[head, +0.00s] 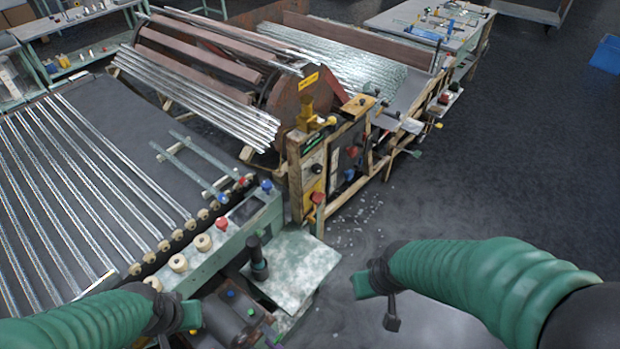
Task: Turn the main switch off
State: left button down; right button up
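Which control is the main switch I cannot tell for sure. A yellow and black control panel (313,178) stands upright in a wooden frame at the centre, with knobs on its face. A red knob (318,198) sticks out at its lower right. Another red knob (222,223) sits on the green machine edge, beside a dark box. My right gripper (380,300) is at the lower right, with two parts apart and nothing between them, well away from the panel. My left gripper (182,326) is at the bottom edge, partly cut off, near the green machine; it touches no visible switch.
A large rusty drum (290,105) stands behind. A pale metal plate (300,270) and a dark motor (230,318) lie between my grippers. The floor (500,170) at right is clear.

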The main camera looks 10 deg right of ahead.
aim_at(316, 196)
jog(key=z, duration=0.35)
jog(key=l+u, duration=0.7)
jog(key=l, duration=0.15)
jog(key=k+l+u, duration=0.1)
jog(key=l+u, duration=0.25)
jog(key=l, duration=0.1)
